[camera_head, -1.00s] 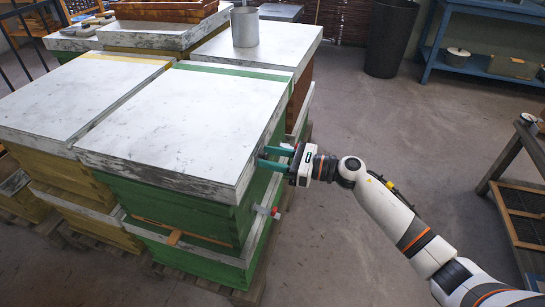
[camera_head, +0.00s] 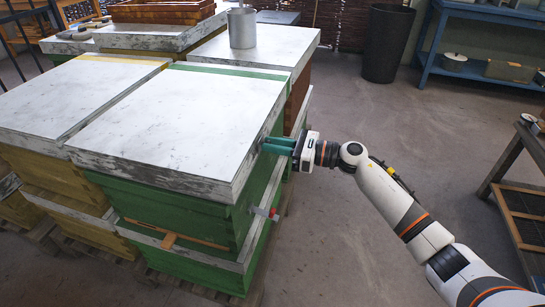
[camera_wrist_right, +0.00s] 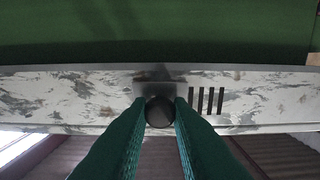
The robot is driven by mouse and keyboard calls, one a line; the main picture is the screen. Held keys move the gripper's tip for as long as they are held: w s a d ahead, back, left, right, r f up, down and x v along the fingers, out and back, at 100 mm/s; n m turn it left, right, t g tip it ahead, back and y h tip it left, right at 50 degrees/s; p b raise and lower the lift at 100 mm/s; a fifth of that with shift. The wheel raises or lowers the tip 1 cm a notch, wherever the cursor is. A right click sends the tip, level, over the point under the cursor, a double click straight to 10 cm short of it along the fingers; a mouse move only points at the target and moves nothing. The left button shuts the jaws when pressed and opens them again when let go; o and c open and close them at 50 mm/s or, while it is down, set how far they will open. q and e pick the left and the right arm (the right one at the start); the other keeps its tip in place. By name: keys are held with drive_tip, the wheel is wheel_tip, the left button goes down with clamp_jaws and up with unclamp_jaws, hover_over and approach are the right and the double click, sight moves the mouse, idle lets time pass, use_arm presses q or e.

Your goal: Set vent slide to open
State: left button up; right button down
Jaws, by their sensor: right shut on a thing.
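The green hive (camera_head: 175,205) with a marbled white lid (camera_head: 180,120) stands at the front of the stacks. In the right wrist view, the lid's pale edge band (camera_wrist_right: 60,95) carries a small dark slide plate (camera_wrist_right: 155,76) with a round black knob (camera_wrist_right: 159,112). Several dark vent slots (camera_wrist_right: 206,101) show uncovered just right of the knob. My right gripper (camera_head: 264,144) reaches the lid's right side; its green fingers are shut on the knob, one on each side. The knob is hidden in the head view. My left gripper is not in view.
A small red and grey fitting (camera_head: 270,213) sticks out lower on the hive's right side. A metal can (camera_head: 242,27) stands on the lid behind. A yellow hive (camera_head: 50,180) adjoins on the left. Floor right of the hive is clear up to a wooden table (camera_head: 525,150).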

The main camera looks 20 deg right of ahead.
drive_tip(key=shift+w+d, duration=0.1)
drive_tip(key=shift+d, duration=0.05)
drive_tip(key=c, duration=1.3)
unclamp_jaws()
drive_tip(key=v, duration=1.2)
